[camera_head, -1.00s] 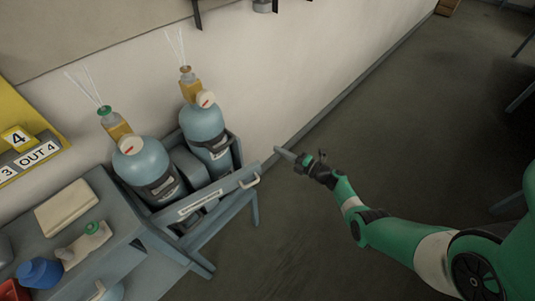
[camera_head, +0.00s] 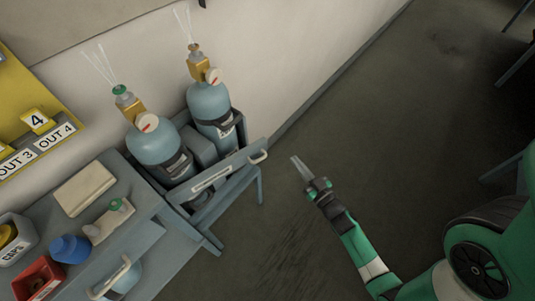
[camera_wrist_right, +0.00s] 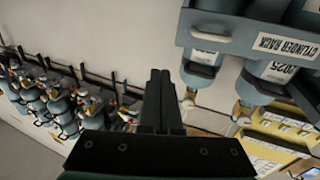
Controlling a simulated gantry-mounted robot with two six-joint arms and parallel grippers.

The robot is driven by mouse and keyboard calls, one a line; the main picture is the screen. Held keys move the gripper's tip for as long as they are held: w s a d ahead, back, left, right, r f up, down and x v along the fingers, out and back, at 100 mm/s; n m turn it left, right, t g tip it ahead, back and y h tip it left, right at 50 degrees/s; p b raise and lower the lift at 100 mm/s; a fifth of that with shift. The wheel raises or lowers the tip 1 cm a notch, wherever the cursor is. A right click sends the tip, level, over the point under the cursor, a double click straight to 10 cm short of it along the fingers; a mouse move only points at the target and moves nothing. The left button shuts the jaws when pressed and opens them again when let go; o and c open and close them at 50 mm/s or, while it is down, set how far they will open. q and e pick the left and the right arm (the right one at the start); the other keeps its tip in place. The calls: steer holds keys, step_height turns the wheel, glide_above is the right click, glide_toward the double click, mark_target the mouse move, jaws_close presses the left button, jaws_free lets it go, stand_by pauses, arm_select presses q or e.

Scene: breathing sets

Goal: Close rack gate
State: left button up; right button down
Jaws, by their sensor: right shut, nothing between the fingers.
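The rack gate (camera_head: 238,166) is a grey-blue bar across the front of the cylinder rack, with a white label and a pale handle (camera_head: 258,157) near its right end. Its right end juts past the cylinders; whether it is latched is unclear. In the right wrist view a "CYLINDER RACK" label (camera_wrist_right: 286,48) and the handle (camera_wrist_right: 211,37) show at upper right. My right gripper (camera_head: 297,162) is shut and empty, right of the handle and apart from it. Its dark fingers (camera_wrist_right: 160,78) show in the wrist view. My left gripper is out of view.
Two blue cylinders (camera_head: 155,145) (camera_head: 209,103) stand in the rack against the wall. A grey bench (camera_head: 142,212) at left holds a blue object (camera_head: 69,249) and a red bin (camera_head: 38,280). The dark floor (camera_head: 350,130) right of the gripper is open.

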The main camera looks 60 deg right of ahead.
steer(key=s+a+f+y, duration=0.1)
steer(key=s+a+f, duration=0.15)
steer(key=a, duration=0.25)
steer(key=b, duration=0.4)
glide_toward(266, 145)
steer(key=x, duration=0.7)
steer(key=shift+r, duration=0.1)
steer(key=shift+s, duration=0.1)
